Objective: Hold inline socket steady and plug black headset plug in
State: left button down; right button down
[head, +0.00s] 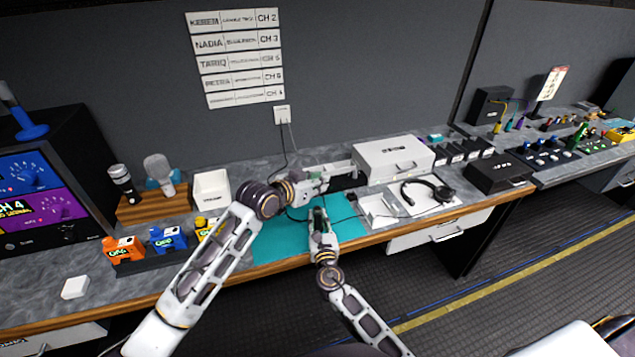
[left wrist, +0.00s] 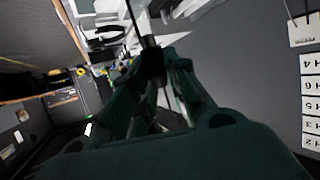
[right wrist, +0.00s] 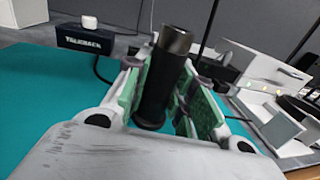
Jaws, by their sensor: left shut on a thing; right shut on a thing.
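My right gripper (head: 319,213) is shut on a black cylinder, apparently the inline socket (right wrist: 163,80), which stands up between green finger pads in the right wrist view. My left gripper (head: 342,171), higher and farther back in the head view, is shut on a small black part with a cable, apparently the black headset plug (left wrist: 152,64). The fingers hide much of it, and its tip cannot be made out. The two grippers are apart, above the teal mat (head: 275,244). The black headset (head: 441,193) lies on a white surface to the right.
A black talkback box (right wrist: 84,39) stands behind the mat. A white case (head: 392,158) and a white tray (head: 379,210) are to the right. A white bin (head: 211,190) and coloured blocks (head: 168,239) are to the left. Thin cables cross the work area.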

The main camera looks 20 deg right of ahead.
pick_arm(q)
jog(key=shift+f, duration=0.15)
jog(key=shift+f, duration=2.35)
jog(key=shift+f, duration=1.2)
dwell(1.0)
jog(key=c, duration=1.3)
grip_release()
jog(key=shift+a, duration=0.1)
jog(key=v, duration=1.2)
jog(key=shift+s, duration=0.15)
pick_arm(e)
jog(key=c, duration=1.1)
grip_release()
